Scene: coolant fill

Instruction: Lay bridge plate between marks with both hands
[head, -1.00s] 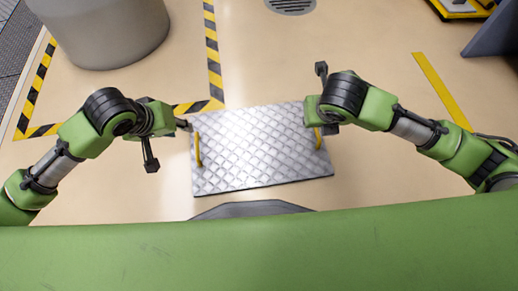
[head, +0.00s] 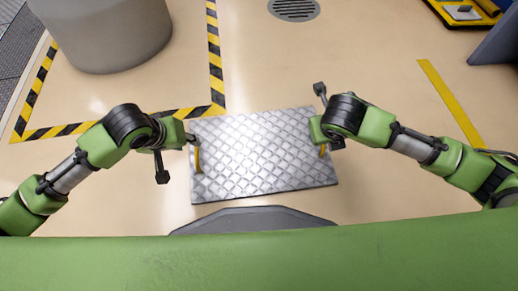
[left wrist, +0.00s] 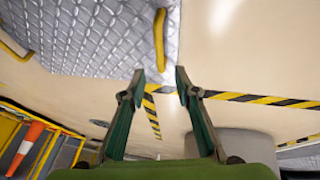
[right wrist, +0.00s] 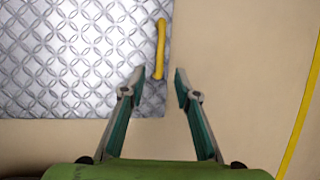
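The bridge plate (head: 262,155) is a silver diamond-pattern sheet lying in front of me, with a yellow handle at each end. My left gripper (head: 190,138) is by the left handle (head: 197,159). In the left wrist view the left gripper (left wrist: 160,72) is open and empty, with that handle (left wrist: 159,40) just beyond its fingertips. My right gripper is mostly hidden by its arm in the head view. In the right wrist view the right gripper (right wrist: 160,72) is open, with the right handle (right wrist: 160,48) at its fingertips, nearer the left finger.
Black-and-yellow tape (head: 215,60) marks a floor area around a grey cylinder (head: 105,30) at back left. A yellow floor line (head: 450,103) runs at right. A round drain (head: 293,10) is at the back. Floor beyond the plate is clear.

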